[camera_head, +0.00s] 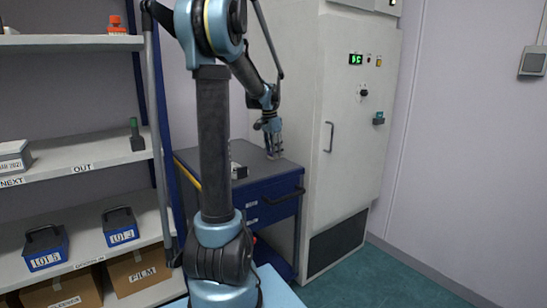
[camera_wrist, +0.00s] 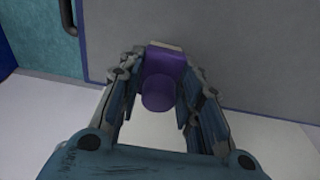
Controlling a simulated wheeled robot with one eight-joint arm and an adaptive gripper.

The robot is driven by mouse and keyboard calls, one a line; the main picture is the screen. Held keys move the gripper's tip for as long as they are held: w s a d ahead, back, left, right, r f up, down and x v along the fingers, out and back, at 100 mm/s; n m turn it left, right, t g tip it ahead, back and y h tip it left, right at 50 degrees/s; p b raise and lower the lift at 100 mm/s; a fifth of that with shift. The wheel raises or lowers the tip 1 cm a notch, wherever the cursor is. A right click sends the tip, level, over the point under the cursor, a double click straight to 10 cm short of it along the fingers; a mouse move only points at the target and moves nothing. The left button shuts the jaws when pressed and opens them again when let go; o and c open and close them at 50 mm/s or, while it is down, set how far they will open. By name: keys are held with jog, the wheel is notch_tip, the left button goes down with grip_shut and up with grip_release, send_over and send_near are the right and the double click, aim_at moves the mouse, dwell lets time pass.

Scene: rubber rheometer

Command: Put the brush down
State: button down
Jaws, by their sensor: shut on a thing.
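My gripper (camera_head: 271,142) is over the right part of the grey top of a blue drawer cabinet (camera_head: 220,158), in front of a tall grey cabinet. In the wrist view my gripper (camera_wrist: 160,100) is shut on the purple brush (camera_wrist: 160,92). The brush has a rounded handle end towards the camera and a block with a pale edge at its far end. In the head view the brush is too small and too covered by the fingers to make out. I cannot tell whether it touches the top.
A small white and dark object (camera_head: 238,171) lies on the cabinet top, left of my gripper. The tall grey cabinet (camera_head: 345,130) with a green display stands behind. A shelf rack (camera_head: 100,155) with blue boxes, cartons and a green-handled tool (camera_head: 136,135) is at left.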

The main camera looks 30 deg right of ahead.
aim_at(271, 153)
jog(key=shift+f, duration=1.15)
jog(key=shift+f, duration=0.1)
jog(key=c, duration=1.1)
grip_release()
jog(key=r, duration=0.4)
jog(key=a+r, duration=0.1)
jog(key=r, duration=0.7)
jog(key=shift+s+a, duration=0.1)
jog(key=shift+a, duration=0.3)
